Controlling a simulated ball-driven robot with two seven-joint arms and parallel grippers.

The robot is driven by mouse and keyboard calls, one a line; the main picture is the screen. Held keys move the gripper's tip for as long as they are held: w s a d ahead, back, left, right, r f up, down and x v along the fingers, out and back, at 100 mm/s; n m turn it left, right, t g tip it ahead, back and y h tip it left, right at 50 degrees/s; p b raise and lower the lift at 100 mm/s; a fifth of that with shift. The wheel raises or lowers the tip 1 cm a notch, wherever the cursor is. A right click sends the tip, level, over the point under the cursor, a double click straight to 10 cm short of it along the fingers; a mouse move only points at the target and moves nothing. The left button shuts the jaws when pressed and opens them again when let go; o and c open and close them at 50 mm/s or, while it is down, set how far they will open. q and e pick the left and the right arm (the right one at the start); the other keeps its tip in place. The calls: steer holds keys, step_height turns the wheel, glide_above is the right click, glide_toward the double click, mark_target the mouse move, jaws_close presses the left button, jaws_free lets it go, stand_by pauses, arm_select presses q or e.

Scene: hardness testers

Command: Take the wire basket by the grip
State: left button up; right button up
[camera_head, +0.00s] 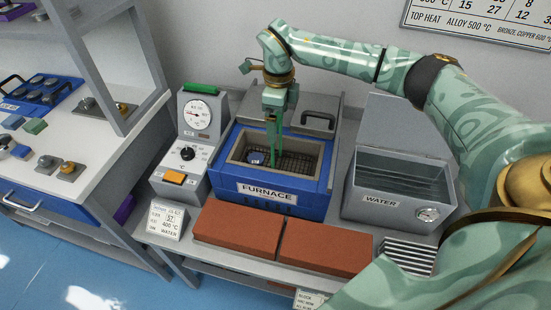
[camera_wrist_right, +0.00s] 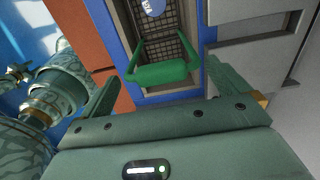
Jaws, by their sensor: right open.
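The wire basket (camera_head: 294,162) sits inside the open blue furnace (camera_head: 258,194). Its dark mesh (camera_wrist_right: 176,32) and its green grip (camera_wrist_right: 162,74) show in the right wrist view. In the head view the grip is hard to tell apart from my green fingers. A round blue-grey piece (camera_head: 257,157) lies in the basket. My right gripper (camera_head: 275,145) points down over the furnace opening, open and empty. In the right wrist view the grip appears between its fingers, with a gap on each side; I cannot tell the height gap. My left gripper is not in view.
A water tank (camera_head: 400,182) stands right of the furnace, and a control unit with a dial (camera_head: 187,153) stands left. Two red bricks (camera_head: 238,228) lie in front. A white bench (camera_head: 90,145) with small parts is at the left.

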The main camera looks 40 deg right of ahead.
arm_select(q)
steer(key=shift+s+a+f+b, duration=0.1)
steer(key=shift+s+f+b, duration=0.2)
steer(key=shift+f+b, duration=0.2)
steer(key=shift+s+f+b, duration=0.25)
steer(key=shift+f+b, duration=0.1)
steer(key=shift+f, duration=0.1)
arm_select(e)
steer(key=f, duration=0.4)
steer(key=shift+w+f, duration=0.25)
steer(key=shift+f, duration=0.1)
steer(key=shift+c, duration=0.3)
steer(key=shift+r, duration=0.1)
steer(key=c, duration=1.3)
